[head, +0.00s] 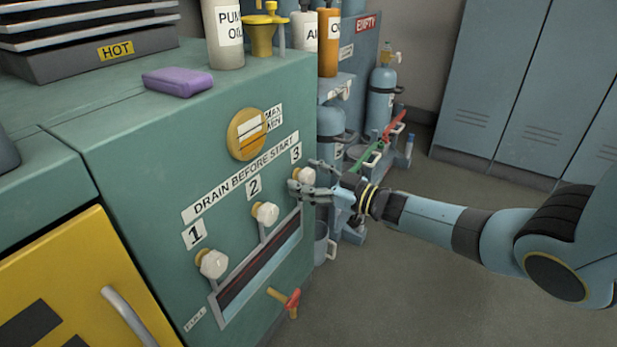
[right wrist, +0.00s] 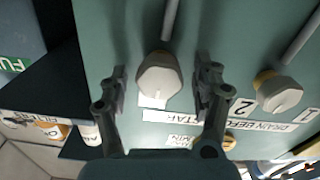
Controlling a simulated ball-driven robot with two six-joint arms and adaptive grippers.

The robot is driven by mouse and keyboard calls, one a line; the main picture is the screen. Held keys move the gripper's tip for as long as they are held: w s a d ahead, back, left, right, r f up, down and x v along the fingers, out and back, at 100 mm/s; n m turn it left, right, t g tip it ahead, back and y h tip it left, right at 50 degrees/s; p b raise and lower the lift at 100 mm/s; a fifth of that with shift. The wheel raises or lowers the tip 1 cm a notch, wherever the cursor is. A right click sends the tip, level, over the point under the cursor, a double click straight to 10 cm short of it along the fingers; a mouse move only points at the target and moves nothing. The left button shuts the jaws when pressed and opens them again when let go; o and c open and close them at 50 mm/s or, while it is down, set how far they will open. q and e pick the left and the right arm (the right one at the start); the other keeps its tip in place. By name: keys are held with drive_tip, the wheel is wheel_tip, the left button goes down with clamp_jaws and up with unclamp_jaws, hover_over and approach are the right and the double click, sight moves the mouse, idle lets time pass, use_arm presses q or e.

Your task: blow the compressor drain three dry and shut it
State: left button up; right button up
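The white knob of drain three (head: 305,175) is on the green compressor panel (head: 130,160), under the label 3. My right gripper (head: 302,180) is at this knob, coming from the right. In the right wrist view the knob (right wrist: 159,78) sits between my right gripper's spread fingers (right wrist: 163,84), with a gap on each side. A grey pipe runs from the knob. The knobs of drain two (head: 265,213) and drain one (head: 212,264) are to the left. A slot-like trough (head: 258,268) lies below the knobs. My left gripper is not in view.
A red-handled valve (head: 289,301) sticks out low on the panel. A round sight glass (head: 247,134) is above the label strip. A purple block (head: 178,82) and a pump oil bottle (head: 223,35) stand on top. Gas cylinders (head: 381,100) stand behind. The floor at right is clear.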

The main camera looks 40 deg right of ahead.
drive_tip(key=v, duration=1.2)
idle(0.5)
